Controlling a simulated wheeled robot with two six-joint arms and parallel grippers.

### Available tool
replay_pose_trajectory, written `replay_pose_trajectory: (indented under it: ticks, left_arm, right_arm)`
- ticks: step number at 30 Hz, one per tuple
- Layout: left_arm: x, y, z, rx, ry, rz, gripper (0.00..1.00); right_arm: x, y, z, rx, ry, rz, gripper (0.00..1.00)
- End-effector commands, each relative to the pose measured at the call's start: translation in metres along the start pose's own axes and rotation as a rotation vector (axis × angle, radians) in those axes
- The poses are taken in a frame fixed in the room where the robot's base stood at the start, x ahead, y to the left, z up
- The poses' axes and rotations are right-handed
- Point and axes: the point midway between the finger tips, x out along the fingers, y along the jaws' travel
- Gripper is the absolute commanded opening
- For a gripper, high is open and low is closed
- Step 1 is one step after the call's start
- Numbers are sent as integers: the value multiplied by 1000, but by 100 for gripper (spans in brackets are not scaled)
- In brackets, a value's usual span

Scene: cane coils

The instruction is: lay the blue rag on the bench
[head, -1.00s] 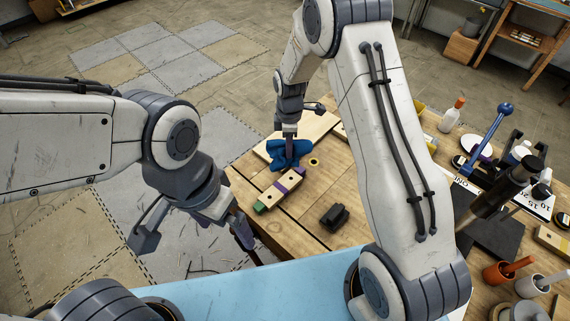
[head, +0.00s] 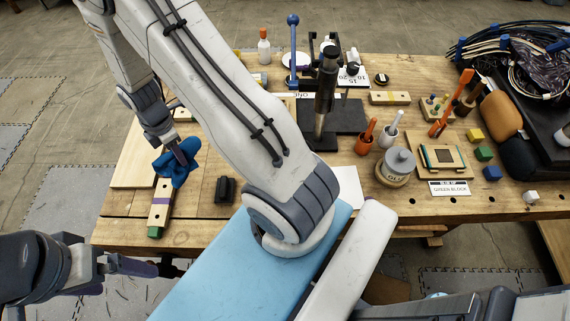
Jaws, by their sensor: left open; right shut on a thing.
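The blue rag (head: 178,166) is bunched up and hangs from my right gripper (head: 180,154), which is shut on it. The rag is over the left end of the wooden bench (head: 185,230), just above a block with a purple band and a green end. I cannot tell whether the rag's lower edge touches the block. My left gripper (head: 150,268) is open and empty, low at the left, off the bench's front left corner. My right arm hides part of the bench's middle and back.
A pale board (head: 133,165) lies at the bench's left end. A small black part (head: 225,189) sits right of the banded block (head: 160,208). A glue pot (head: 397,165), cups with tools and coloured cubes crowd the right. Bare wood shows along the front left.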

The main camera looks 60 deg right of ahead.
Motion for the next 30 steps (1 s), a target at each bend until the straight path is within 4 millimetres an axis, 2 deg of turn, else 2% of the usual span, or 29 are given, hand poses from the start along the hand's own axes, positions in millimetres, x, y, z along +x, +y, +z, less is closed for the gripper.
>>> replay_pose_trajectory:
  ticks: [1,15,30]
  left_arm:
    - [-1,0,0,0,0,0,98]
    - [4,0,0,0,0,0,98]
    - [15,-1,1,1,0,0,98]
  right_arm:
    - [-2,-11,14,7,0,-1,0]
    - [-1,-99,124,11,0,0,0]
    - [16,-184,227,12,1,0,0]
